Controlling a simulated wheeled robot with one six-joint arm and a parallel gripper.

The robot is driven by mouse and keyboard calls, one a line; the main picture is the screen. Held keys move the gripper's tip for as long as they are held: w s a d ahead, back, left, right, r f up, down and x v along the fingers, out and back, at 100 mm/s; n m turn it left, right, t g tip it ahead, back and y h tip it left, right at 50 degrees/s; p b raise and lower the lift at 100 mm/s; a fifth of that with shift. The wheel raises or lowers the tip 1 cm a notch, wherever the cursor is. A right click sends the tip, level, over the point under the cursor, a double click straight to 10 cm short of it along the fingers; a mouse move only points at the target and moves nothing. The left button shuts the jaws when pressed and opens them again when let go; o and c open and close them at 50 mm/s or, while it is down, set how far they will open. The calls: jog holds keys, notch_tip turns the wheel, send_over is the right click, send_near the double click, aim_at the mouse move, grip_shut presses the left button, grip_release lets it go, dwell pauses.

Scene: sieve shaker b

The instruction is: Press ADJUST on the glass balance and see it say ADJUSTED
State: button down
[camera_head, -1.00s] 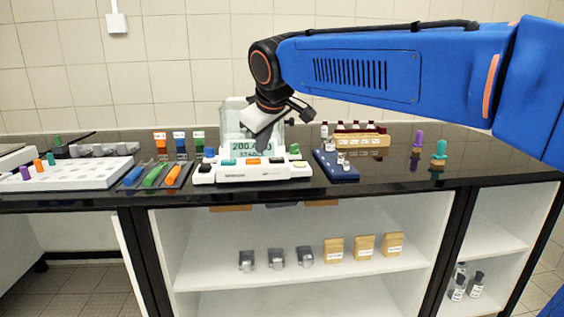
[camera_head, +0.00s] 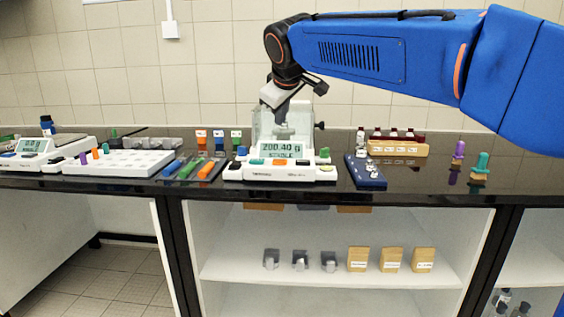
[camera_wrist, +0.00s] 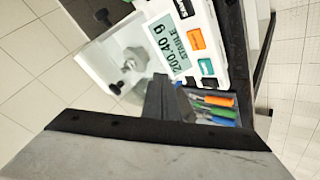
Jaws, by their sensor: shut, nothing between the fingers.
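The glass balance (camera_head: 280,174) stands on the dark bench, with a white base and a clear draft shield (camera_head: 262,124). Its display (camera_head: 285,150) reads 200.40 g, STABLE; the wrist view also shows this display (camera_wrist: 177,39). A metal weight (camera_wrist: 134,60) shows inside the shield. The front keys include an orange key (camera_wrist: 196,39) and a teal key (camera_wrist: 189,62); their labels are too small to read, so I cannot tell which is ADJUST. My gripper (camera_wrist: 168,92) is shut and empty.
Blue, green and orange tools (camera_head: 188,168) lie left of the balance. A blue weight block (camera_head: 366,173) stands close at its right. A wooden rack of bottles (camera_head: 398,148) is behind that. Small orange, blue and green containers (camera_head: 218,138) stand at the back left.

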aim_at(281, 162)
jog(key=shift+f, duration=0.1)
jog(key=shift+f, duration=4.3)
jog(key=shift+f, duration=0.1)
jog(key=shift+f, duration=0.35)
jog(key=shift+f, duration=0.45)
jog(key=shift+r, duration=0.9)
jog(key=shift+r, duration=2.5)
